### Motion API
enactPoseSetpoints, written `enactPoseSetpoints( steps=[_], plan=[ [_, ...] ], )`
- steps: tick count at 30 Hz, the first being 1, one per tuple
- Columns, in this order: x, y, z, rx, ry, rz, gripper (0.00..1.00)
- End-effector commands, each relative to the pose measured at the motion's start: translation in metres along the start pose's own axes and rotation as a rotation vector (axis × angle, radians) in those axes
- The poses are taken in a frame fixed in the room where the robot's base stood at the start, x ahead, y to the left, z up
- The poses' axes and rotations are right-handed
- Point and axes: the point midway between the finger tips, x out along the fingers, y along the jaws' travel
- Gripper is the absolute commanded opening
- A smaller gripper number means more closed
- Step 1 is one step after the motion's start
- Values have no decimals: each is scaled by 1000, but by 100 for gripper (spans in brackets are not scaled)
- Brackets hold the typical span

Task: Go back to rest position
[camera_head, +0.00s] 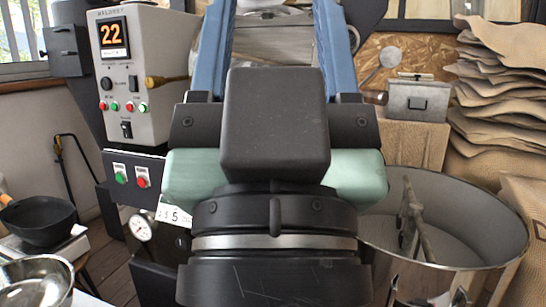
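My gripper's fingers do not show in the camera_head view. A large dark, blocky form with a silver band and mint-green sides fills the middle of the picture. It looks like part of my own arm, seen close up, and it hides much of what stands behind it. I cannot see whether anything is held.
A control box (138,75) with a lit "22" stands at the left. A black pan (38,222) and a steel bowl (35,283) are at the lower left. A round metal bin (463,222) is at the right, below stacked sacks (500,100). A metal box (418,100) sits behind.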

Motion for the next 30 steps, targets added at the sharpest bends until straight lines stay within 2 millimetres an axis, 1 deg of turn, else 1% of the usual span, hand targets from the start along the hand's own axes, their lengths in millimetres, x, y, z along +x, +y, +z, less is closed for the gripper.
enactPoseSetpoints(
  steps=[1, 5, 8, 24, 30],
  plan=[
    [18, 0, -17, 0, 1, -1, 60],
    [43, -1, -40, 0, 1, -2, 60],
    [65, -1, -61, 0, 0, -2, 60],
    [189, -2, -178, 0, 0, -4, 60],
    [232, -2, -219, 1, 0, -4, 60]
  ],
)
